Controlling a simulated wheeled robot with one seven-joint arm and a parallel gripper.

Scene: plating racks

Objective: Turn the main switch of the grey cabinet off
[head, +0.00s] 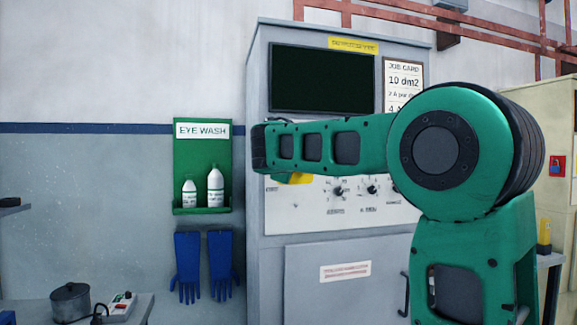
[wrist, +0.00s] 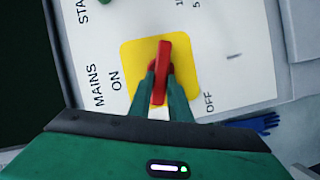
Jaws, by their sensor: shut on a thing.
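The grey cabinet (head: 258,90) stands in the middle of the head view, with my arm across its front. The main switch is a red handle (wrist: 164,58) on a yellow plate (wrist: 134,57) in the wrist view. My gripper (wrist: 161,72) is shut on the handle, one finger on each side. The handle runs nearly up and down in the wrist view. The ON label is left of the plate, OFF at its lower right. In the head view only part of the yellow plate (head: 299,179) shows below my arm; the handle and fingertips are hidden.
A dark screen (head: 322,79) and a job card (head: 403,80) are above my arm. Knobs (head: 338,191) sit below it. A green eye wash station (head: 203,160) and blue gloves (head: 188,265) hang left of the cabinet. A cream cabinet (head: 553,110) stands right.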

